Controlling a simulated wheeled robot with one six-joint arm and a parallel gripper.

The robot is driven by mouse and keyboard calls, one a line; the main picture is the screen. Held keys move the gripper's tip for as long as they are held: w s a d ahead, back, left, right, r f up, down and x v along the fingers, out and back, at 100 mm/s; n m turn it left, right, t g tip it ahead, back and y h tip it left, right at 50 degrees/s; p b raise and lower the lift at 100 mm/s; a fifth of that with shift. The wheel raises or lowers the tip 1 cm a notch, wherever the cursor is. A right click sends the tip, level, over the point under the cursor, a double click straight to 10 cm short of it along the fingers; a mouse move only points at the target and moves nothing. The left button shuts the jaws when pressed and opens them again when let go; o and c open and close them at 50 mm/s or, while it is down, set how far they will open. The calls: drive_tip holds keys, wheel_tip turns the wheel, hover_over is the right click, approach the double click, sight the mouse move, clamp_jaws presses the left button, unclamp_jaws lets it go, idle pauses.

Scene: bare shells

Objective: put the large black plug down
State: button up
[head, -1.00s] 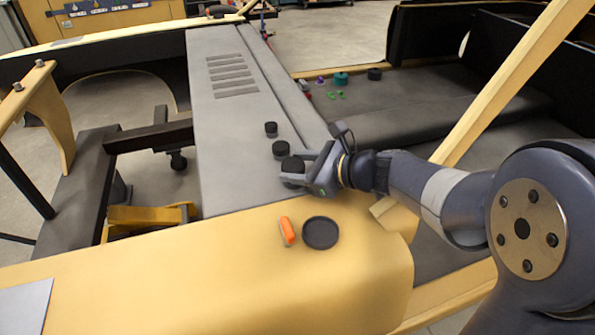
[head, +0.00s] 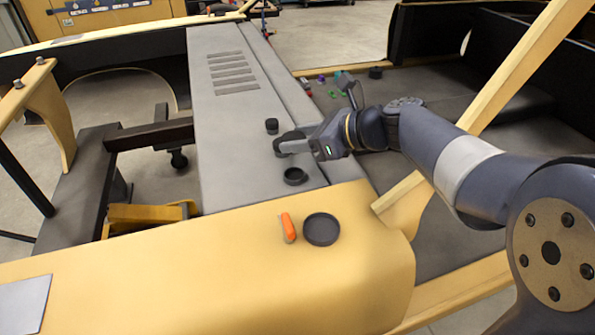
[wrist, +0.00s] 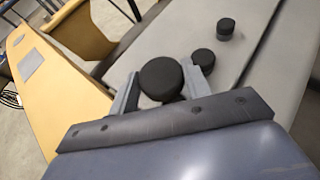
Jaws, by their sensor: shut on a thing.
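The large black plug (wrist: 160,77) is a round dark disc between the two grey fingers in the wrist view. My gripper (wrist: 161,86) is shut on it. Whether the plug touches the panel is hard to tell.
An orange-and-grey piece (head: 288,227) and a dark round dish (head: 321,229) lie on the yellow shell (head: 200,265). The grey panel (head: 228,120) is clear toward its left.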

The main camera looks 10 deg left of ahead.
sight(300, 179)
wheel_tip(300, 179, down, 7)
drive_tip(key=shift+f, duration=0.15)
idle(0.4)
drive_tip(key=shift+f+b, duration=0.35)
drive_tip(key=shift+b, duration=0.15)
drive_tip(key=o, duration=1.1)
drive_tip(key=shift+c, duration=0.2)
drive_tip(key=shift+r, duration=0.1)
drive_tip(key=shift+r, duration=0.25)
drive_tip(key=v, duration=1.2)
